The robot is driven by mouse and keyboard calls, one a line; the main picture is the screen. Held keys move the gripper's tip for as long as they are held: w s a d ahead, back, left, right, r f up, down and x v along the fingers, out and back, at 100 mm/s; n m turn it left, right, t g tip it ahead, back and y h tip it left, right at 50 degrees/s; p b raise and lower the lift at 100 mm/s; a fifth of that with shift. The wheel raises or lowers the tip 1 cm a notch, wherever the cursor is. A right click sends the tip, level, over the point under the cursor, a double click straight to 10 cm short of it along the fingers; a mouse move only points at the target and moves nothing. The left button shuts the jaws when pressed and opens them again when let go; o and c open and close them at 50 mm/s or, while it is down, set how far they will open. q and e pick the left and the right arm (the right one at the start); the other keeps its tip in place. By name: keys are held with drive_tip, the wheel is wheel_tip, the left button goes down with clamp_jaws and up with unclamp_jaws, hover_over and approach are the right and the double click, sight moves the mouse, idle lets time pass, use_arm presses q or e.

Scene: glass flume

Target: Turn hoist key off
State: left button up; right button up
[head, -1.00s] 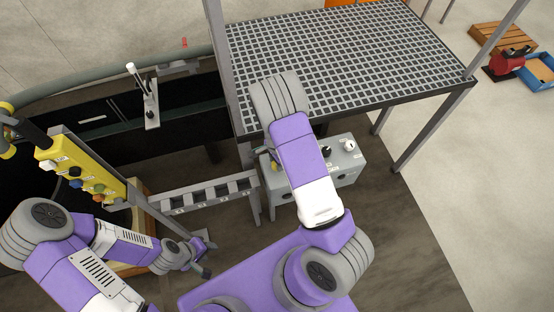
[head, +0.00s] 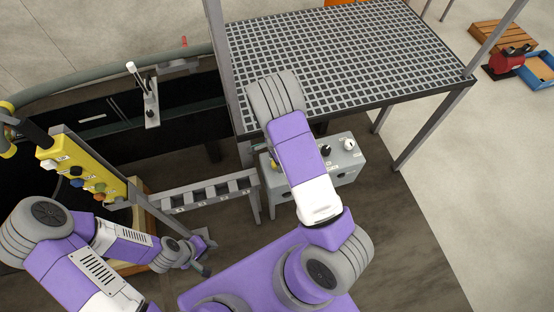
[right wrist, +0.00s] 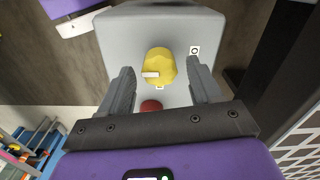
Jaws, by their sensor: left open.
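A grey control box (head: 345,172) stands under the grating platform, partly hidden behind my right arm. In the right wrist view its face (right wrist: 118,40) carries a yellow knob (right wrist: 163,62) with a pale bar across it, small labels beside and below it, and a red button (right wrist: 151,105). I cannot tell whether this knob is the hoist key. My right gripper (right wrist: 162,78) is open, with one finger on each side of the yellow knob and gaps showing; it is hidden in the head view. My left gripper (head: 206,254) is open and empty, low at the left.
A yellow button panel (head: 82,172) stands at the left by my left arm. A grey slotted rack (head: 208,191) lies between my arms. The grating platform (head: 350,50) overhangs the box.

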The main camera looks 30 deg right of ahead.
wheel_tip(320, 180, up, 8)
drive_tip(key=shift+f+p, duration=0.2)
drive_tip(key=shift+p, duration=0.3)
idle(0.6)
